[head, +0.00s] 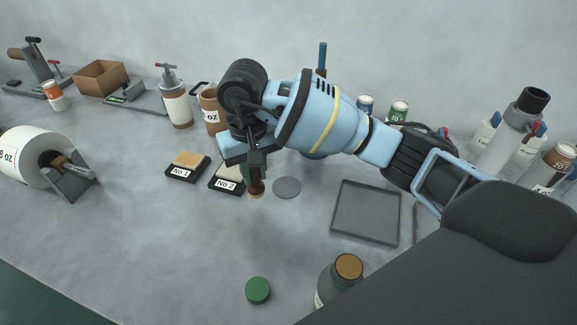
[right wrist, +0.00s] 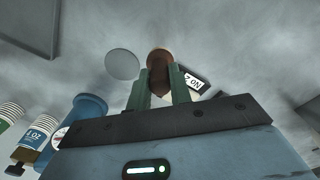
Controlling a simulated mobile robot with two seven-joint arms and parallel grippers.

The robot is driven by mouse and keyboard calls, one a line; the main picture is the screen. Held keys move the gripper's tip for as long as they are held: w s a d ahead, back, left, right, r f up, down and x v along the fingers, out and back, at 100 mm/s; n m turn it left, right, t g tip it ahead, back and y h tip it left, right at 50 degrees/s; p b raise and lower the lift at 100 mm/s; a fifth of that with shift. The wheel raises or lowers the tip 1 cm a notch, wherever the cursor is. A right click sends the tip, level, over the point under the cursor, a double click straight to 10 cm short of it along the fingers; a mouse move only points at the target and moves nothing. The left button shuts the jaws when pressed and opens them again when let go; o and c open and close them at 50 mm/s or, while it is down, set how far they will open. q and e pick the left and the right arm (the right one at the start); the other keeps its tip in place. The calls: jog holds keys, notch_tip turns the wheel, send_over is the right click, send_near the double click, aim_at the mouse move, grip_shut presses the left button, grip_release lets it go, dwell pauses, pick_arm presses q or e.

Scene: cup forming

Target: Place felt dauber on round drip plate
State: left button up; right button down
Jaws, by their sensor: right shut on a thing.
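In the right wrist view the dauber (right wrist: 160,62) sits between the green fingers (right wrist: 158,85). The round drip plate (head: 287,187) is a flat grey disc on the table, just right of the dauber in the head view. It also shows in the right wrist view (right wrist: 122,64), left of the dauber, with nothing on it. I cannot tell how high the dauber is above the table. My left gripper is not in view.
Two dark pads, No 1 (head: 186,168) and No 2 (head: 226,185), lie left of the dauber. A square grey tray (head: 366,213) lies to the right. A green lid (head: 258,290) and a cork-topped jar (head: 347,267) are in front. Table between is clear.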

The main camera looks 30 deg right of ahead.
jog(key=d+f, duration=0.1)
jog(key=d, duration=0.1)
jog(key=d+f+p, duration=0.1)
jog(key=d, duration=0.2)
jog(key=w+d+f, duration=0.1)
jog(key=d, duration=0.2)
jog(key=shift+w+d+f, duration=0.1)
jog(key=shift+d+f, duration=0.15)
jog(key=shift+f+p, duration=0.3)
jog(key=shift+f, duration=0.1)
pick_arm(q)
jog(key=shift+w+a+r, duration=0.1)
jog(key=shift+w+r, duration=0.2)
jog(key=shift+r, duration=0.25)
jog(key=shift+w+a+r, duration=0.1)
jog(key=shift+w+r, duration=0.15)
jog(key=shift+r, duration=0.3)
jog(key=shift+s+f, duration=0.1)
pick_arm(e)
jog(key=shift+f, duration=0.1)
jog(key=shift+f, duration=0.15)
jog(key=c, duration=1.3)
grip_release()
